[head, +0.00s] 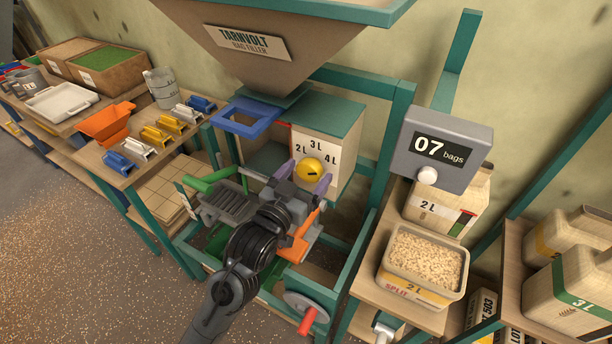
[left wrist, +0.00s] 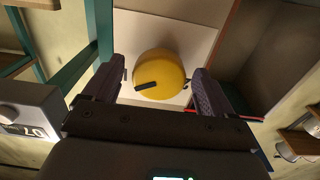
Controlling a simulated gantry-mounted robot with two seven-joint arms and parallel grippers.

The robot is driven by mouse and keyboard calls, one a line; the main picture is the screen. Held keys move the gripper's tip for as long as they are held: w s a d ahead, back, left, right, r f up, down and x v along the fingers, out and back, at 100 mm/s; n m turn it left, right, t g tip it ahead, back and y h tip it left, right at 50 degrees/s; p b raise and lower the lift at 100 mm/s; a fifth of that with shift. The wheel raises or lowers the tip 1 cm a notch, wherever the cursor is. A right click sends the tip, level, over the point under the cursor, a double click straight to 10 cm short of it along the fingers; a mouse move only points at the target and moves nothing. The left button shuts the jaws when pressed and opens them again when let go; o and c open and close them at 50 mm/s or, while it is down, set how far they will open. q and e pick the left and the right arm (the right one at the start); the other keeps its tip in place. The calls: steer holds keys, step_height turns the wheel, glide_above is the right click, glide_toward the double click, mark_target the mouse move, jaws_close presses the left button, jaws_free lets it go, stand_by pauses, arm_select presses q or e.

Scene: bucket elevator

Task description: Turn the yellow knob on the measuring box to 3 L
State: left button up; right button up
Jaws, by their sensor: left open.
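The yellow knob (head: 308,169) is on the white front face of the measuring box (head: 338,150), below the printed marks 2 L, 3 L and 4 L. Its black pointer mark lies towards the right, on the 4 L side. My left gripper (head: 309,184) is open in front of the box, its fingers to either side of the knob. In the left wrist view the knob (left wrist: 160,75) shows between the two fingertips (left wrist: 156,82), with a gap at each side. The scale marks are not visible there. My right gripper is not in view.
The hopper (head: 285,50) hangs above the box, with a blue frame (head: 248,118) at its left. A green handle (head: 208,179) and an orange part (head: 301,240) flank my arm. A counter display reading 07 bags (head: 440,150) stands at the right, above a grain-filled container (head: 425,262).

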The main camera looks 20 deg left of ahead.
arm_select(q)
steer(key=shift+w, duration=0.15)
steer(key=c, duration=1)
steer(key=shift+r+n+p, duration=0.15)
steer(key=shift+n+p, duration=0.25)
steer(key=shift+p, duration=0.4)
steer(key=shift+c, duration=0.2)
steer(key=n+p, duration=0.8)
steer(key=p, duration=0.2)
steer(key=shift+d+r+p, duration=0.1)
steer(key=shift+d+p, duration=0.05)
steer(key=shift+p, duration=0.2)
steer(key=shift+n+p, duration=0.9)
steer(key=shift+n, duration=0.1)
steer(key=shift+f+n+p, duration=0.2)
steer(key=shift+n+p, duration=0.3)
steer(key=shift+n, duration=0.1)
